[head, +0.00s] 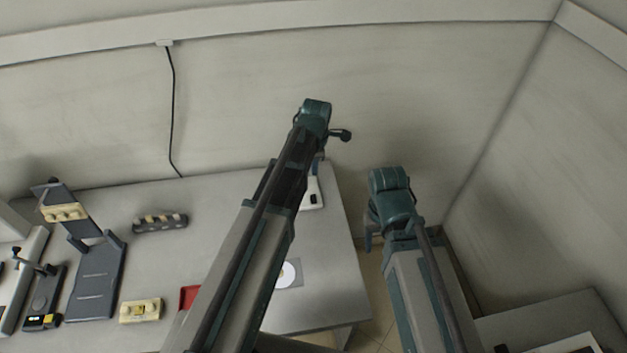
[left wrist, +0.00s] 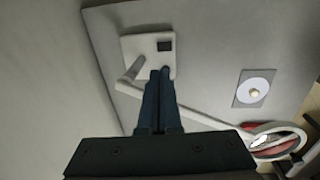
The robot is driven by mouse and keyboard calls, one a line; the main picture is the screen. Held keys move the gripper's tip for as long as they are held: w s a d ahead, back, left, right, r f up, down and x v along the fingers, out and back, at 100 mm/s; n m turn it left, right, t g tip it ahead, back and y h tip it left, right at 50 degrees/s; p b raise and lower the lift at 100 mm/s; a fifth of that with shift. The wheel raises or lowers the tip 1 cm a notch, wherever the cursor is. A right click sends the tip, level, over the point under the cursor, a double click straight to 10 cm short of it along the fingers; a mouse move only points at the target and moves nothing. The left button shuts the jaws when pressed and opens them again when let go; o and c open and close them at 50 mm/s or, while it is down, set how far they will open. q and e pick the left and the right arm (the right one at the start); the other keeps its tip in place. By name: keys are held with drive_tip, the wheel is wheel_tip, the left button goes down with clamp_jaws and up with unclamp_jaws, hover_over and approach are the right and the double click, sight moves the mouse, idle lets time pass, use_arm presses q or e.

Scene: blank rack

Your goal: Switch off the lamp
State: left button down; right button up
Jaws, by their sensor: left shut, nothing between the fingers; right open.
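The lamp has a white base with a dark square switch (left wrist: 165,45) in the left wrist view. A pale arm runs from the base to a round ring-shaped head (left wrist: 275,140) at the lower right. I cannot tell whether it is lit. In the head view part of the white base (head: 313,188) shows at the table's far right; my left arm hides the rest. My left gripper (left wrist: 160,72) is shut and empty, its tips over the base's near edge beside the switch. I cannot tell if they touch. My right gripper (head: 369,236) is open, off the table's right edge.
A white disc on a grey square plate (head: 288,273) lies on the table (head: 220,205). Left are a dark stand (head: 95,280), a slotted block (head: 160,222), a cream block (head: 141,311) and a red item (head: 188,297). A wall stands behind.

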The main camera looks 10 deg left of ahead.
sight(313, 196)
use_arm(q)
drive_tip(key=shift+s+d, duration=0.1)
drive_tip(key=shift+s, duration=0.25)
drive_tip(key=shift+f, duration=0.1)
drive_tip(key=f+b, duration=0.4)
drive_tip(key=w+f+b, duration=0.1)
drive_tip(key=f+b, duration=0.4)
drive_tip(key=w+a+f+b, duration=0.1)
drive_tip(key=f+b, duration=0.3)
drive_tip(key=b, duration=0.1)
drive_tip(key=shift+f, duration=0.35)
